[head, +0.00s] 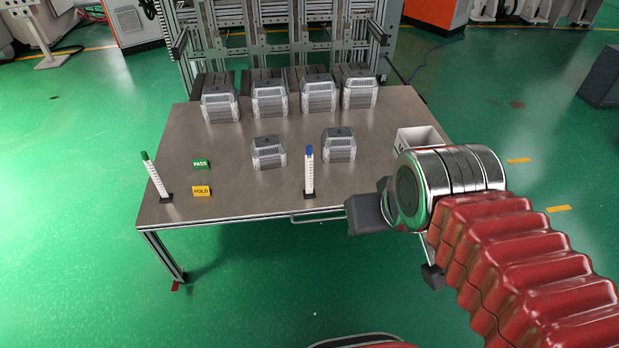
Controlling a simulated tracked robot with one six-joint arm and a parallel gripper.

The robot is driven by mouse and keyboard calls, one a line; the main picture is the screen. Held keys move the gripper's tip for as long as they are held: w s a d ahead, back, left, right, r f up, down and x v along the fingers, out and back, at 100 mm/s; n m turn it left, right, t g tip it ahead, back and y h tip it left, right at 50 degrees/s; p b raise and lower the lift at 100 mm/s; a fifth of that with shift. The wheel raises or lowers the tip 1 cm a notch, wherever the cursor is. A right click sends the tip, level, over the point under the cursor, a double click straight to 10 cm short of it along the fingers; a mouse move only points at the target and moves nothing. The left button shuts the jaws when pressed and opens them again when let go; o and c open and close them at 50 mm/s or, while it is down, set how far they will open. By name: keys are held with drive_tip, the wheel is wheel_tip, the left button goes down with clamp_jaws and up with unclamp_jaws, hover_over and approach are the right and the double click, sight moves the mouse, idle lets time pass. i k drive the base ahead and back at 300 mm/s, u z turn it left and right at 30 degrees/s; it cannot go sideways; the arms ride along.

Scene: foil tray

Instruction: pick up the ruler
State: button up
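Two slim white posts with dark marks along them stand in small dark bases near the table's front edge. The green-topped post (155,177) is at the left and leans in the picture. The blue-topped post (309,172) is right of the middle and looks upright. Either may be the ruler; I cannot tell which, and no flat ruler shows. My gripper (367,213) is a dark shape at the table's front right edge, to the right of the blue-topped post and apart from it. Its fingers are not clear, and I see nothing held in it.
The metal table (228,199) carries several grey ribbed housings (269,153) in the middle and at the back. A white bin (418,138) is at the right, partly behind my arm.

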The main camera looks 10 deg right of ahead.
sight(310, 192)
drive_tip(key=k, duration=1.35)
drive_tip(key=u, duration=0.4)
drive_tip(key=i, duration=1.2)
drive_tip(key=u, duration=0.55)
drive_tip(key=i, duration=0.6)
drive_tip(key=u, duration=0.1)
